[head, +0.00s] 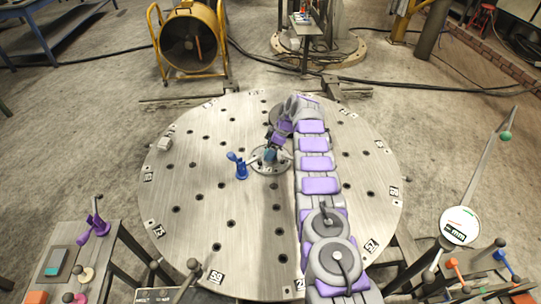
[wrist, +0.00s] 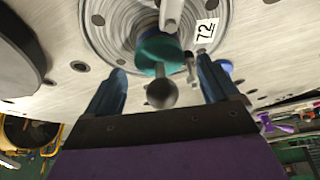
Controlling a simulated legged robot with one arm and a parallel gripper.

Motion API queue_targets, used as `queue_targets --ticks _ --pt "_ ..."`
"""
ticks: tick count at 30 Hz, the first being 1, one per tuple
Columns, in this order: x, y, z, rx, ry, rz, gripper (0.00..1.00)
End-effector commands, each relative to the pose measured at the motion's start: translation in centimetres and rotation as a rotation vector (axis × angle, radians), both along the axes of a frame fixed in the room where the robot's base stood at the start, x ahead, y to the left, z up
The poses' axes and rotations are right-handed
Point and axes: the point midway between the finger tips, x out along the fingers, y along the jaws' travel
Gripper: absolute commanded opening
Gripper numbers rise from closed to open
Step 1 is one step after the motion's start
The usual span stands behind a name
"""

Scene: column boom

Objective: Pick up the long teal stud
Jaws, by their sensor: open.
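The teal stud (wrist: 158,52) shows in the wrist view as a teal collar with a dark grey ball end (wrist: 161,93). It stands at a ringed metal seat (wrist: 108,38) on the round table. My gripper (wrist: 162,68) is open, with one blue finger on each side of the stud and a visible gap to both. In the head view a small teal part (head: 269,155) shows at the table's centre beside my gripper; its length and lower end cannot be made out.
The round metal table (head: 190,190) has many holes and number tags. A blue clamp-like piece (head: 240,167) stands just left of the centre. Side benches with a purple piece (head: 94,222) and several coloured knobs flank the table. A yellow fan (head: 191,42) stands behind.

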Motion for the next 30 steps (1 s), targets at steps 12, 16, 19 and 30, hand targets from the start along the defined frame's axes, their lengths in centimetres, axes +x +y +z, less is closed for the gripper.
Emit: queue_targets --ticks 12,16,19,30 --pt "0.10 0.23 -0.68 0.001 -0.001 0.000 0.79" --pt "0.12 0.22 -0.66 0.001 -0.001 0.000 0.67" --pt "0.12 0.21 -0.66 0.001 -0.001 -0.001 0.57" --pt "0.19 0.18 -0.66 0.000 -0.003 -0.002 0.21"
